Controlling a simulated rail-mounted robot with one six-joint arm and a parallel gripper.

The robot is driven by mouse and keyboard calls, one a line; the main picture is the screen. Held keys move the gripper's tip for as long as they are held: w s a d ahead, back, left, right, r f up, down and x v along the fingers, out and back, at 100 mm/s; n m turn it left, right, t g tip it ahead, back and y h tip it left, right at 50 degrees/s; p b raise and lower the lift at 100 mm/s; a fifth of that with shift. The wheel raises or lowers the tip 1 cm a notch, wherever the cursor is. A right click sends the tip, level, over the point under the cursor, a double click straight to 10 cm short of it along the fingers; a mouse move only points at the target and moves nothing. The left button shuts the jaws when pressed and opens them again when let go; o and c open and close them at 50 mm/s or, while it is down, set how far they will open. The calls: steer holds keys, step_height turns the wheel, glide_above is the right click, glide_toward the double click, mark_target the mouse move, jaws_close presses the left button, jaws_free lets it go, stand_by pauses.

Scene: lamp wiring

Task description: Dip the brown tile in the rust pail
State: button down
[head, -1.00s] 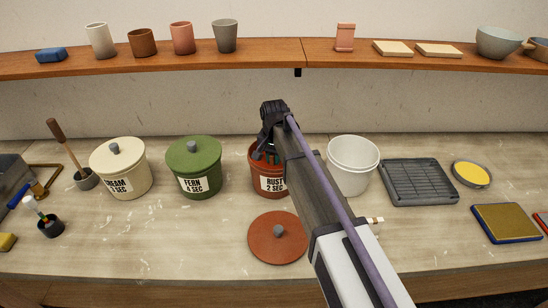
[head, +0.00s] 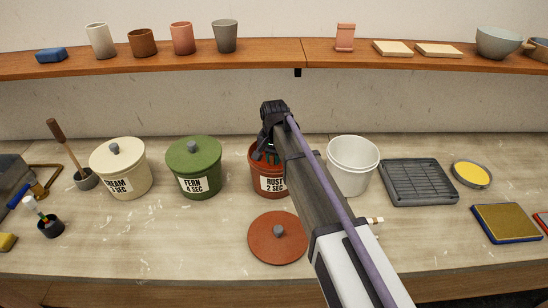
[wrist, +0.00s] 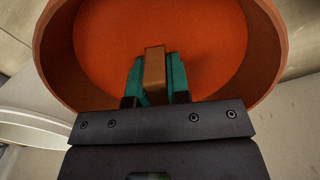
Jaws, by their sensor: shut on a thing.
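The rust pail (head: 270,182) stands open on the bench, labelled "RUST 2 SEC". Its rim and orange-red glaze fill most of the wrist view (wrist: 271,60). My gripper (head: 268,155) points down into the mouth of the pail. In the wrist view its teal fingers (wrist: 157,80) are shut on the brown tile (wrist: 154,68), which is held over or in the glaze. I cannot tell how deep the tile sits. In the head view the tile is hidden by my gripper and the pail wall.
The rust lid (head: 277,238) lies in front of the pail. The lidded fern pail (head: 194,168) stands to the left, the cream pail (head: 121,168) beyond it. A white bucket (head: 352,165) and a grey rack (head: 418,181) are to the right. A shelf (head: 270,56) runs above.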

steer(key=shift+r+p, duration=3.05)
steer(key=shift+r, duration=0.1)
step_height(320, 180, up, 5)
steer(key=p, duration=0.5)
